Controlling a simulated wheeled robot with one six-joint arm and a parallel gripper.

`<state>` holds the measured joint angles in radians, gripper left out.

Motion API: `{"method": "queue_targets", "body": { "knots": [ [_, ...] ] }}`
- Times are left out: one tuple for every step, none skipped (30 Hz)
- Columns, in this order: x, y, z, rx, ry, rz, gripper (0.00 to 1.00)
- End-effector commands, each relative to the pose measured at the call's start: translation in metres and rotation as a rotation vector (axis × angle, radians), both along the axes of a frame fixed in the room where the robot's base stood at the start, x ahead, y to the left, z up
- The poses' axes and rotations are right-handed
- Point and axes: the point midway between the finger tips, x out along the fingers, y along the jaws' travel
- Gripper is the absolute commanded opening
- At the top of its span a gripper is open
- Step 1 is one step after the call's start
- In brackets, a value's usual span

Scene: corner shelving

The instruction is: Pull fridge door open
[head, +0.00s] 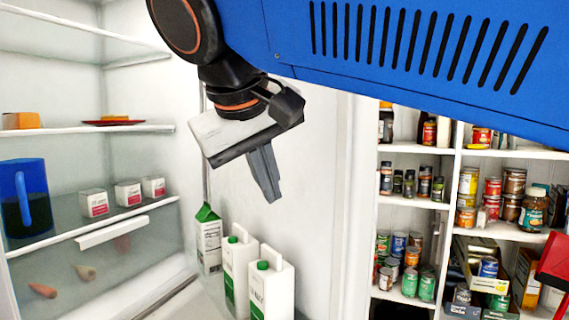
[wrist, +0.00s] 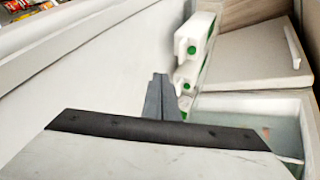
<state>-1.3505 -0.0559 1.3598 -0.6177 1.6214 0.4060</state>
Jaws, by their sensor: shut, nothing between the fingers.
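The fridge stands open in the head view, its lit inside (head: 70,100) showing on the left. The fridge door (head: 318,190) is the white panel in the middle, swung away from the shelves, with its inner face toward me. Its handle is not visible. My gripper (head: 273,196) is shut and empty, pointing down in front of the door's inner face. In the wrist view my closed fingers (wrist: 160,80) show against a pale panel, likely the door (wrist: 100,80). I cannot tell whether they touch it.
Milk jugs (head: 271,290) and a carton (head: 208,240) stand low by the door, below my gripper. Fridge shelves hold a blue pitcher (head: 26,198) and small tubs (head: 128,193). Pantry shelves (head: 415,203) with cans are at right.

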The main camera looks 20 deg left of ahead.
Motion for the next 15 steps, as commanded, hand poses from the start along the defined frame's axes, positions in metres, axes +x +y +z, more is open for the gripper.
{"method": "queue_targets", "body": {
  "knots": [
    [0.006,-0.001,-0.008,-0.003,0.001,-0.003,0.00],
    [0.009,-0.001,-0.012,-0.002,0.001,-0.002,0.00],
    [0.014,-0.002,-0.014,-0.001,0.001,-0.003,0.00],
    [0.017,-0.006,-0.013,0.000,0.001,-0.004,0.00],
    [0.021,-0.008,-0.013,0.001,0.001,-0.004,0.00],
    [0.025,-0.011,-0.013,0.001,0.000,-0.003,0.00],
    [0.027,-0.013,-0.012,0.001,0.000,-0.003,0.00],
    [0.030,-0.015,-0.012,0.001,0.000,-0.003,0.00],
    [0.033,-0.017,-0.012,0.000,0.000,-0.002,0.00],
    [0.035,-0.018,-0.012,0.000,0.000,-0.002,0.00],
    [0.036,-0.019,-0.012,0.000,0.000,-0.002,0.00],
    [0.038,-0.020,-0.012,0.000,0.000,-0.002,0.00],
    [0.039,-0.021,-0.012,0.000,0.000,-0.002,0.00],
    [0.040,-0.022,-0.012,0.000,0.000,-0.002,0.00],
    [0.041,-0.023,-0.012,-0.001,0.000,-0.002,0.00]
  ]
}}
